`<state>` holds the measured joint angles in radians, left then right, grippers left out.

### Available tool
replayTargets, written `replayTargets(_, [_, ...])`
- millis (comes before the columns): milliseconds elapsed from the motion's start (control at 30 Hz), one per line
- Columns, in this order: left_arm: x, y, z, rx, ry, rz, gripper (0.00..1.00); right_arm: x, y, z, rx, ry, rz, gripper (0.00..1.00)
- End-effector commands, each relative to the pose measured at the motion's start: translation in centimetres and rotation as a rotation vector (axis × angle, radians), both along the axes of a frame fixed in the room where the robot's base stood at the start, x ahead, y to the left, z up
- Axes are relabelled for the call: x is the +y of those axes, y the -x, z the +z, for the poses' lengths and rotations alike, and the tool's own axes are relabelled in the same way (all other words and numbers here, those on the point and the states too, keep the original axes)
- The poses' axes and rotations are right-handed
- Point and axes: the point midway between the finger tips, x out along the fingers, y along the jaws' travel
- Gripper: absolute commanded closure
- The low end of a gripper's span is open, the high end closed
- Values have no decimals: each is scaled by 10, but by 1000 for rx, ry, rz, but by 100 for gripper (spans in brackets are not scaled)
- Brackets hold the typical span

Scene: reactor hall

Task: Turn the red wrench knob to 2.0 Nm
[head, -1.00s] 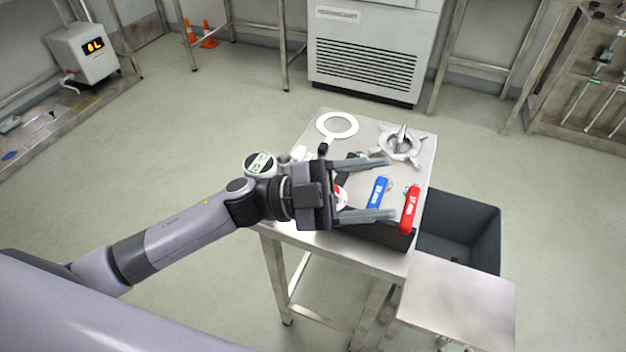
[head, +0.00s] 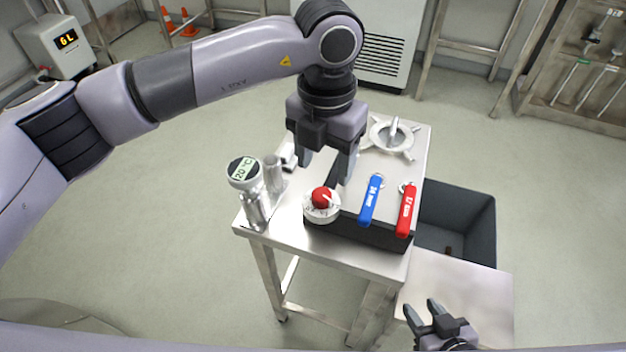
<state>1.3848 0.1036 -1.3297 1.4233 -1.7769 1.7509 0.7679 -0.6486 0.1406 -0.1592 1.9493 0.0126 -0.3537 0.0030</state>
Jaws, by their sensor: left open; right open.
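The red knob (head: 321,197) sits on a round white dial at the front of the steel table (head: 290,225). The dial's marks and the knob's setting are too small to read. My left gripper (head: 324,172) is open and points down, just behind and above the knob, with nothing visible between its fingers. It does not appear to touch the knob. My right gripper (head: 422,308) is open and empty at the bottom of the view, over the lower steel surface to the right.
A valve-like ring (head: 392,137) is behind. A dark bin (head: 470,225) stands right.

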Motion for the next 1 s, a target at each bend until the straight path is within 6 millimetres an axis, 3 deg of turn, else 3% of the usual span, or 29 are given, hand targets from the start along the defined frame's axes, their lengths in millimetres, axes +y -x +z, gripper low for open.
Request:
replayTargets(500, [2,-2,-62,-9,-13,2,39,0,0,8,1,0,0,57])
replayTargets(867, [1,-2,-70,-11,-11,0,39,0,0,8,1,0,0,57])
replayTargets(1000, [1,-2,-70,-11,-11,0,81,0,0,8,1,-1,-1,57])
